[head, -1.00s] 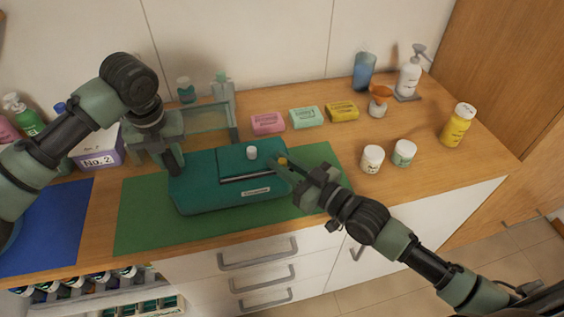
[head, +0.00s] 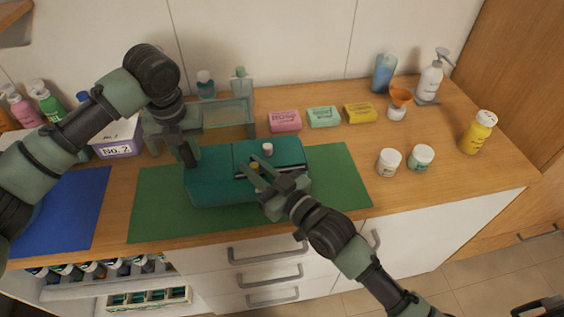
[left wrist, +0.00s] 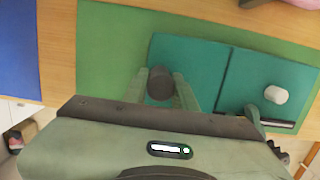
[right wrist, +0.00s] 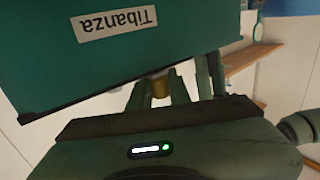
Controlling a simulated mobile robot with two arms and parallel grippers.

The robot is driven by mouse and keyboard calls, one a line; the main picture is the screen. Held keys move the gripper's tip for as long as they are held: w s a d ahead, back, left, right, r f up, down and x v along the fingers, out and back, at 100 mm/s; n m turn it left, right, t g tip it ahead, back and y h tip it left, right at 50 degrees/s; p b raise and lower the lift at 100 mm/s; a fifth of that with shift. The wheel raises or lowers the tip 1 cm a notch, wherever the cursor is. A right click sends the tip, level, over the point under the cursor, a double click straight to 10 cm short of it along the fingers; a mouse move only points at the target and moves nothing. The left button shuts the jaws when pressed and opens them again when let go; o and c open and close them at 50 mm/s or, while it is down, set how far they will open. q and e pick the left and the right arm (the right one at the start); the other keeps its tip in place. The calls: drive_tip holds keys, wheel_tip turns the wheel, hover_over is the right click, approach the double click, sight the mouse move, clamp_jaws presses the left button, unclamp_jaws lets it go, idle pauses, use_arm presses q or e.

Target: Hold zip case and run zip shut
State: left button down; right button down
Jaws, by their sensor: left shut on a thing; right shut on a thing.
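The teal zip case (head: 215,183) lies on the green mat (head: 335,190). My left gripper (head: 190,160) is shut on a dark round grip (left wrist: 160,83) at the left part of the case. My right gripper (head: 257,172) is shut on the gold zip pull (head: 255,167), near the middle of the case's front. The pull also shows between the fingers in the right wrist view (right wrist: 160,85). A dark slot (left wrist: 280,125) runs along the case in the left wrist view, partly hidden by my right gripper. A white knob (head: 267,149) stands on top.
Behind the case are a clear stand (head: 225,115) and pink (head: 284,121), green (head: 323,117) and yellow (head: 360,113) soaps. Two white jars (head: 388,163) (head: 421,158) stand right of the mat. A No.2 box (head: 118,140) stands at left. The mat's right part is clear.

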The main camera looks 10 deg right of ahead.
drive_tip(key=shift+a, duration=1.25)
drive_tip(key=c, duration=1.3)
unclamp_jaws()
drive_tip(key=shift+d, duration=0.1)
drive_tip(key=shift+s, duration=0.1)
drive_tip(key=v, duration=1.2)
